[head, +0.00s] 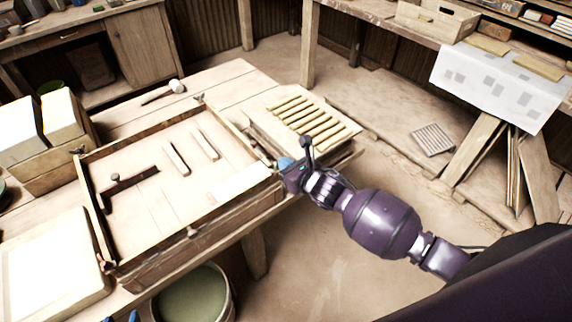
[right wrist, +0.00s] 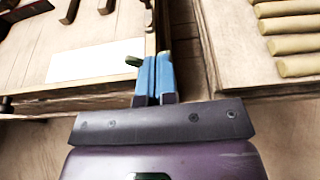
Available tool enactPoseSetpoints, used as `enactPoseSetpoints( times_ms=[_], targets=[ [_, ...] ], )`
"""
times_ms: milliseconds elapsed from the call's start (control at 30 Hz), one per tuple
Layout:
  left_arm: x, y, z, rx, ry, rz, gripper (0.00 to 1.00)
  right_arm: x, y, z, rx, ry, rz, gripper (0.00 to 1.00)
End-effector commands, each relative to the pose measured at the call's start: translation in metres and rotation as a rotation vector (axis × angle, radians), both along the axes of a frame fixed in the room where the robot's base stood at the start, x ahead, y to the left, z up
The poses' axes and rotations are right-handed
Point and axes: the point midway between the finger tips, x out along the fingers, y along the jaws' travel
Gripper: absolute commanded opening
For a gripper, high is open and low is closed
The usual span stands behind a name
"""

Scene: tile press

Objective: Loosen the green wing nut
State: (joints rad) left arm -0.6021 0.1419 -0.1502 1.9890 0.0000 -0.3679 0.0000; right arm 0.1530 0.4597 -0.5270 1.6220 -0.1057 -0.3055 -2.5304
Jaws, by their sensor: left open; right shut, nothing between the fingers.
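The green wing nut (right wrist: 134,61) shows in the right wrist view at the right edge of the wooden frame, just left of my right fingertips. I cannot tell whether they touch it. My right gripper (right wrist: 153,75) has its blue fingers shut together with nothing between them. In the head view my right gripper (head: 285,163) is at the frame's right side, and I cannot make out the green nut there. The wooden frame (head: 205,245) lies on the bench. My left gripper (head: 121,318) is open, with only its blue fingertips showing at the bottom edge.
A rack of tan bars (head: 310,120) stands right of the frame. A dark bar (head: 130,183) and two pale strips lie inside the frame. Other dark wing nuts sit around its rim. A mallet (head: 165,90) lies behind. A bucket (head: 195,295) stands below the bench.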

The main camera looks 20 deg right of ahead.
Motion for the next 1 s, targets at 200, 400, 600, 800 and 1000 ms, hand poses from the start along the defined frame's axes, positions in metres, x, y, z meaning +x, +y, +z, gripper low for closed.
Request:
enactPoseSetpoints(
  times_ms=[200,400,600,800,1000],
  targets=[
    [-0.0030,0.0008,-0.0011,0.001,0.006,0.001,0.46,0.0011,-0.0022,0.0000,-0.004,0.000,0.033,0.00],
    [-0.0028,0.0009,-0.0008,0.001,0.006,0.001,0.46,0.0017,-0.0025,0.0003,-0.003,0.000,0.054,0.00],
    [-0.0014,0.0006,0.0002,0.001,0.003,0.001,0.46,0.0020,-0.0031,0.0001,-0.003,0.000,0.078,0.00],
    [0.0007,0.0003,0.0015,0.001,-0.001,-0.001,0.46,0.0028,-0.0040,0.0005,-0.003,0.000,0.106,0.00],
    [0.0015,0.0002,0.0021,0.002,-0.002,-0.001,0.46,0.0034,-0.0054,0.0002,-0.003,0.000,0.135,0.00]
  ],
)
